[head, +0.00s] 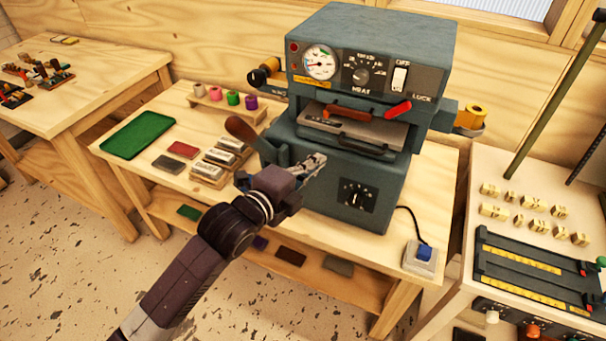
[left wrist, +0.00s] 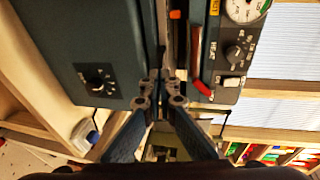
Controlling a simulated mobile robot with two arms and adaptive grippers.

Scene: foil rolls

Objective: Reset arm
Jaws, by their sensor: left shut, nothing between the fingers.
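My left gripper (head: 312,165) is in front of the grey-blue foil press (head: 372,60), near its lower body and left of the lower dial. Its fingers are shut with nothing between them. In the left wrist view the shut fingertips (left wrist: 160,85) point at the press (left wrist: 105,40), which appears turned on its side. I cannot tell whether the fingertips touch it. The press has a gauge, a heat dial, a switch and a red-tipped lever (head: 398,110). A brown handle (head: 347,113) sits at its front opening. My right gripper is not in view.
Left of the press, the wooden bench (head: 140,175) holds a green tray (head: 138,135), small foil rolls (head: 233,97), a red block (head: 184,150) and labelled boxes (head: 222,158). A blue switch box (head: 422,256) is at the front right. A side table (head: 485,160) holds small type blocks.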

